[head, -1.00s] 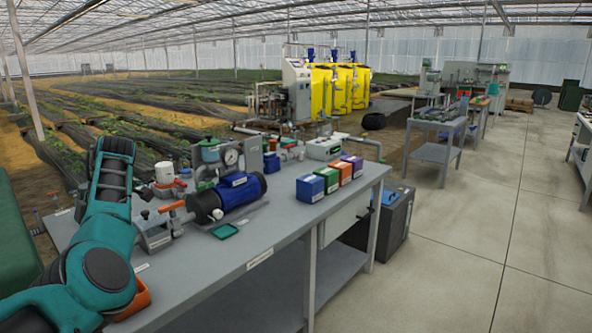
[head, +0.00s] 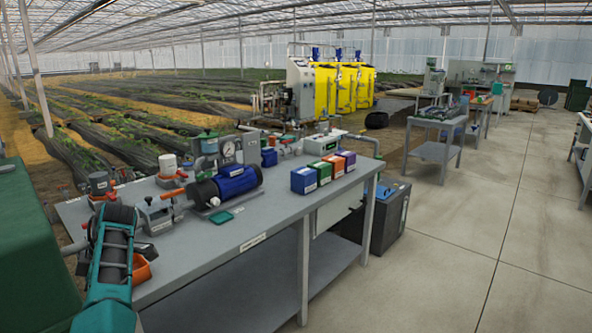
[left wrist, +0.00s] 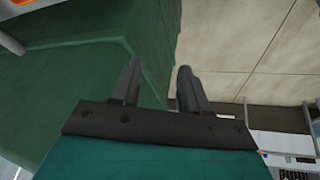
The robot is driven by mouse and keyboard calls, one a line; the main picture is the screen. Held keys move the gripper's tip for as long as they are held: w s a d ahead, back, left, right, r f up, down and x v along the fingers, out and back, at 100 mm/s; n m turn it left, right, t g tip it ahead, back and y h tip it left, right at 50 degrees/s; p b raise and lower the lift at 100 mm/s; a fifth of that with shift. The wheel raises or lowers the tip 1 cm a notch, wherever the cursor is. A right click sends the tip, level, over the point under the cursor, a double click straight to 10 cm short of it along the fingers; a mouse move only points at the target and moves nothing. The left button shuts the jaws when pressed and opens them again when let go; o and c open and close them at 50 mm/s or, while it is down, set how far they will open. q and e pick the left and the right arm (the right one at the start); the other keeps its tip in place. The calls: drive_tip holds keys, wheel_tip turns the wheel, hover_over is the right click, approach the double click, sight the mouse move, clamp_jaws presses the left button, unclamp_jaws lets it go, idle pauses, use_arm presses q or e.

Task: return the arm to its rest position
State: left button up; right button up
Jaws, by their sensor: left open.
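My left arm (head: 108,270), teal with a dark ribbed section, stands at the lower left of the head view, in front of the workbench's left end. Its gripper is hidden in that view. In the left wrist view my left gripper (left wrist: 158,82) has its two dark fingers apart with nothing between them. Beyond the fingers are a large green surface (left wrist: 95,60) and pale floor (left wrist: 230,40). My right gripper shows in neither view.
The grey workbench (head: 225,257) carries a blue pump (head: 236,181), a gauge, valves and several coloured boxes (head: 323,170). An orange bin (head: 142,268) is beside my arm. A green block (head: 35,250) stands at the left. The concrete aisle (head: 490,230) at the right is clear.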

use_arm(q)
drive_tip(key=s+f+m+t+y, duration=0.2)
drive_tip(key=s+f+m+t, duration=0.15)
drive_tip(key=f+m, duration=0.65)
drive_tip(key=s+d+f+m+t+h, duration=0.1)
drive_tip(key=s+d+f+m+t, duration=0.2)
drive_tip(key=d+f+m+t, duration=0.25)
drive_tip(key=s+d+m+t+h, duration=0.1)
drive_tip(key=s+d+m+h, duration=0.3)
drive_tip(key=s+d, duration=0.4)
drive_tip(key=s+d+f+m+t+h, duration=0.1)
drive_tip(key=s+d+m+h, duration=0.3)
drive_tip(key=d, duration=0.9)
drive_tip(key=s+m+t, duration=0.1)
drive_tip(key=s+m, duration=0.2)
drive_tip(key=s, duration=0.1)
drive_tip(key=shift+s, duration=0.25)
drive_tip(key=shift+a+f, duration=0.1)
drive_tip(key=shift+a, duration=0.05)
